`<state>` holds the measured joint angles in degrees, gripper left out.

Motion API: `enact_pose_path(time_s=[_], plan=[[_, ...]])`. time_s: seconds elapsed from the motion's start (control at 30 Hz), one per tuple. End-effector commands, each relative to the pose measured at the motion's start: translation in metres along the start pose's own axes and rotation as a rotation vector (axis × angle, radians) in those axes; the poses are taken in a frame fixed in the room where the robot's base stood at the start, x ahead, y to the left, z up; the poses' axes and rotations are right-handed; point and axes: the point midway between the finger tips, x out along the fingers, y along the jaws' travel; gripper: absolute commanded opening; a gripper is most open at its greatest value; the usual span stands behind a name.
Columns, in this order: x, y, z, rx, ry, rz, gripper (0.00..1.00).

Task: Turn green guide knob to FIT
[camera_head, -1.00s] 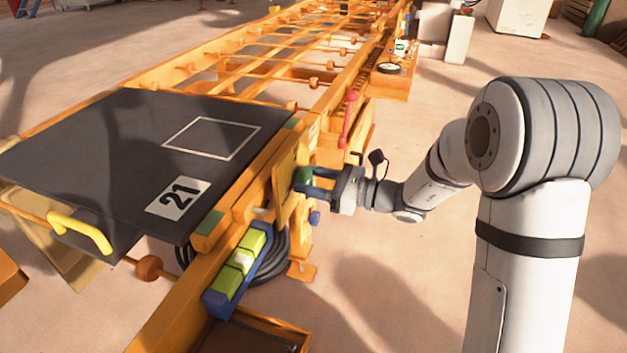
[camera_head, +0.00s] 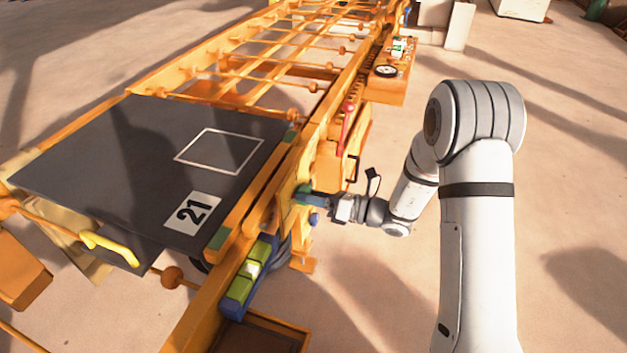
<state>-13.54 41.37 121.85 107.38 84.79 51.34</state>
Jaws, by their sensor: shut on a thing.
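The green guide knob (camera_head: 302,189) is on the right side of the orange machine frame, mostly hidden by my gripper's fingers. My gripper (camera_head: 311,196) reaches it from the right and is shut on it. The FIT mark cannot be made out, so the knob's setting cannot be read. A small blue knob (camera_head: 314,219) sits just below my gripper.
A dark plate (camera_head: 120,165) marked 21, with a white outlined square, lies left of the knob. A red lever (camera_head: 347,120) stands behind it. A blue tray (camera_head: 233,312) with yellow-green blocks (camera_head: 241,287) is below. A dial panel (camera_head: 385,85) is farther back. Floor on the right is clear.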

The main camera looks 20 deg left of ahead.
Motion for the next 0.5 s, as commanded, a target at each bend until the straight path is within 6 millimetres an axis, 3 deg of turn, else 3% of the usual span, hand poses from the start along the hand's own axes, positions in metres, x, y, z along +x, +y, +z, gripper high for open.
enact_pose_path(time_s=[0.03, 0.5], plan=[[0.0016, 0.0060, 0.0072, 0.047, 0.001, 0.004, 0.26], [0.0016, 0.0049, 0.0059, 0.491, 0.002, 0.004, 0.26]])
